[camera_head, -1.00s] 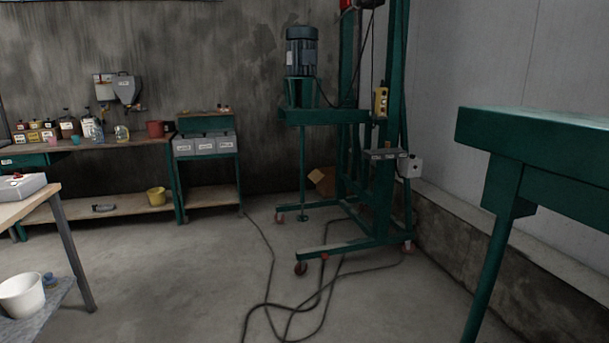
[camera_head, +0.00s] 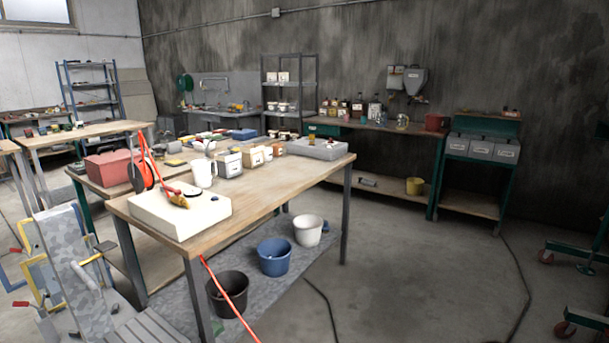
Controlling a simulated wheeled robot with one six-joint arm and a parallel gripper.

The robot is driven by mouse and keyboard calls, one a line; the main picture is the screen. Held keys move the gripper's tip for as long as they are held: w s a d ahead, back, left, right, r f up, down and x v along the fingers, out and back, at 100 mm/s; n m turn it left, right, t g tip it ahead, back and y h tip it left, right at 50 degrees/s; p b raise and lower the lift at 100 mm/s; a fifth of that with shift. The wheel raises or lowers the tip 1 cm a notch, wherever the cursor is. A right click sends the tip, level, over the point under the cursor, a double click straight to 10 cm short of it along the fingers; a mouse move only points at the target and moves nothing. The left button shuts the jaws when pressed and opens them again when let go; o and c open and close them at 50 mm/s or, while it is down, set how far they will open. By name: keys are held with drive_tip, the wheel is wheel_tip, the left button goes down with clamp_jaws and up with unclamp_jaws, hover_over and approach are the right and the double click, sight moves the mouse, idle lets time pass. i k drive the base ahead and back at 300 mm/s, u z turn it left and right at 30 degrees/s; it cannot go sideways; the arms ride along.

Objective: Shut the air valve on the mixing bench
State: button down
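A wooden workbench (camera_head: 265,190) with grey metal legs stands in the middle of the view; I cannot tell for sure whether it is the mixing bench. A white block (camera_head: 165,220) lies at its near left end. A red and yellow tool (camera_head: 180,199) lies on the block, with an orange-red hose (camera_head: 145,155) rising near it. A dark round disc with an orange edge (camera_head: 140,177) stands behind the block. No air valve can be picked out clearly at this distance. My gripper is not in view.
A white jug (camera_head: 203,174), tubs and a grey tray (camera_head: 318,149) stand on the bench. Camouflage-patterned panels (camera_head: 75,262) crowd the lower left. Open floor (camera_head: 420,270) lies to the right, crossed by a dark cable.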

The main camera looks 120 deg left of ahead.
sight(178, 192)
drive_tip(key=u, duration=4.6)
drive_tip(key=i, duration=0.4)
drive_tip(key=z, duration=0.15)
drive_tip(key=k, duration=0.5)
drive_tip(key=z, duration=0.1)
drive_tip(key=i, duration=1.05)
drive_tip(key=u, duration=0.45)
